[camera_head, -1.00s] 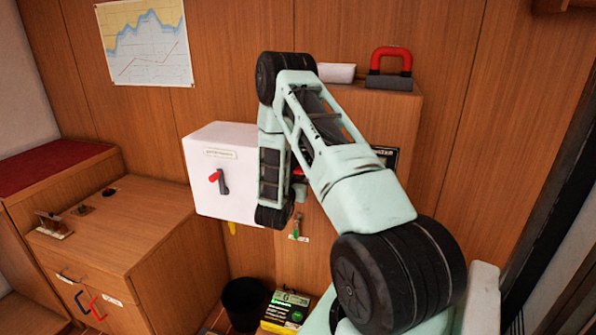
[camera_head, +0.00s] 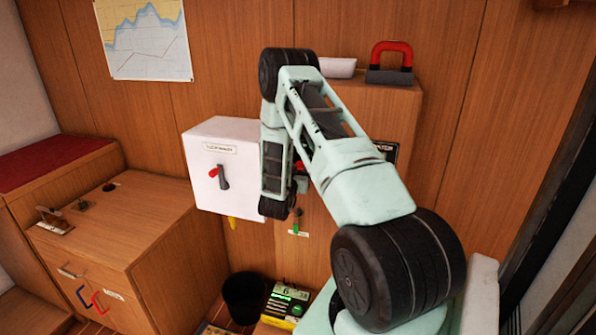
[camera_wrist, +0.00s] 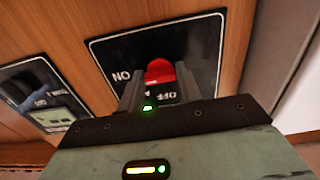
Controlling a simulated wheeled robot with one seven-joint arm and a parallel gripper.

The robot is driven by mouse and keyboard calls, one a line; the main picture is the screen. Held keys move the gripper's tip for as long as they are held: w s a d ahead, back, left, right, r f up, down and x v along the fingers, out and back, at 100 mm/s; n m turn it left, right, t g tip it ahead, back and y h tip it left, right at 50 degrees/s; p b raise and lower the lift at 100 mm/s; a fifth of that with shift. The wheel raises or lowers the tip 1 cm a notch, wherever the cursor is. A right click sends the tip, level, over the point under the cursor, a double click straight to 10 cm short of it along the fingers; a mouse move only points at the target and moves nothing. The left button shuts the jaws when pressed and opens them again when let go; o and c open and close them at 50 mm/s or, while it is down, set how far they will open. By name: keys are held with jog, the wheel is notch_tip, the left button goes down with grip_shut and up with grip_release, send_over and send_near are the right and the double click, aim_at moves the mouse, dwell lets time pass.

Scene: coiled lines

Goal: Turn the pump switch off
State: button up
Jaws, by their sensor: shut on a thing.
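The pump switch (camera_wrist: 160,72) is a red knob on a black panel marked "NO" and "OFF" in the wrist view. My gripper (camera_wrist: 158,90) is at the panel, with one finger on each side of the red knob, shut on it. In the head view a bit of red (camera_head: 299,166) shows beside my arm at the wooden cabinet (camera_head: 385,112); my arm hides most of the panel and the gripper.
A white box (camera_head: 205,178) with a red-and-black lever is left of my arm. A red-handled black object (camera_head: 390,76) and a white block (camera_head: 338,68) are on the cabinet. Another black panel (camera_wrist: 38,95) is beside the switch. A black bin (camera_head: 243,298) stands below.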

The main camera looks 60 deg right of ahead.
jog(key=shift+n+b, duration=1.45)
jog(key=shift+n, duration=7.35)
jog(key=o, duration=1)
jog(key=shift+a, duration=0.1)
jog(key=b+v, duration=0.3)
jog(key=v, duration=1.4)
jog(key=shift+a+r+b, duration=0.1)
jog(key=shift+a+b, duration=0.1)
jog(key=shift+b, duration=0.15)
